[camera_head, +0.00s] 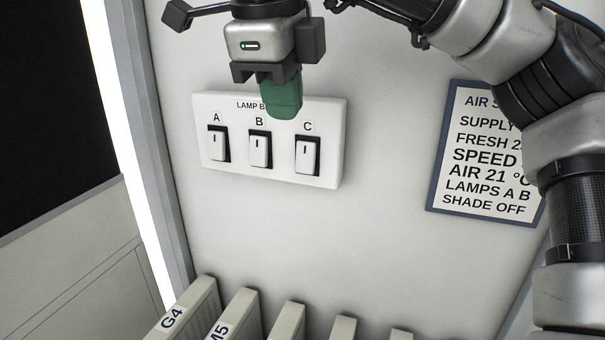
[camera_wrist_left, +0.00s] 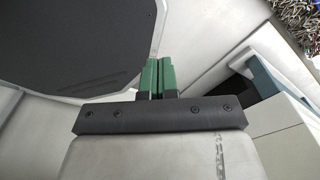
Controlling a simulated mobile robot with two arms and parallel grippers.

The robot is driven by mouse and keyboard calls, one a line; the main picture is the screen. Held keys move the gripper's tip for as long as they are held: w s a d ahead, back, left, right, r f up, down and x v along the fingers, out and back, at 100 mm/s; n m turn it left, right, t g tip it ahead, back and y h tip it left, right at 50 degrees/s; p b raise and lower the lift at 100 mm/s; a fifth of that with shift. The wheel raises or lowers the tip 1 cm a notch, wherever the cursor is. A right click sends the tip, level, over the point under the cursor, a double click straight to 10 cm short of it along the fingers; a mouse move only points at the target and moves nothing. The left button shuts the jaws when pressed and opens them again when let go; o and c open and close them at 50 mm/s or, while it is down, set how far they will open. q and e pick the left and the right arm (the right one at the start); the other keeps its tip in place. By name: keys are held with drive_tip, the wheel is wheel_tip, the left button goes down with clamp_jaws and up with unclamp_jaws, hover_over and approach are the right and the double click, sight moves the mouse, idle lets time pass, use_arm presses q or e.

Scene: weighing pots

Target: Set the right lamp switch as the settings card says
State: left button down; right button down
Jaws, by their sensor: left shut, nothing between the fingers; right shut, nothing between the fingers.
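A white lamp switch panel (camera_head: 325,172) is on the pale wall, with three rocker switches under the letters A, B and C. They are switch A (camera_head: 218,145), switch B (camera_head: 259,150) and switch C (camera_head: 306,155). I cannot tell which are on. The settings card (camera_head: 487,165) hangs to the right; its line "LAMPS A B" is readable, while my right arm covers its right edge. My right gripper (camera_head: 284,108) is shut and empty, its green fingers in front of the panel's top edge, above B and C, hiding part of the title. My left gripper (camera_wrist_left: 159,65) is shut and empty, away from the panel.
Several upright pale slabs, one marked G4 (camera_head: 173,318), stand below the panel. A bright strip and frame edge (camera_head: 140,150) run down the left. The wall between panel and card is clear. The left wrist view shows a dark panel (camera_wrist_left: 80,45) and a pale box (camera_wrist_left: 285,125).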

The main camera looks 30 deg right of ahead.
sight(304, 160)
drive_tip(key=x, duration=0.3)
drive_tip(key=w+d+x, duration=0.1)
drive_tip(key=x, duration=0.3)
drive_tip(key=p+x, duration=0.1)
drive_tip(key=x, duration=0.3)
drive_tip(key=shift+w+d+r, duration=0.15)
drive_tip(key=shift+d+r, duration=0.2)
drive_tip(key=shift+r, duration=0.05)
drive_tip(key=shift+w+d+f, duration=0.2)
drive_tip(key=shift+w+d, duration=0.25)
drive_tip(key=shift+d, duration=0.05)
use_arm(q)
drive_tip(key=shift+w+r, duration=0.35)
drive_tip(key=shift+r, duration=0.35)
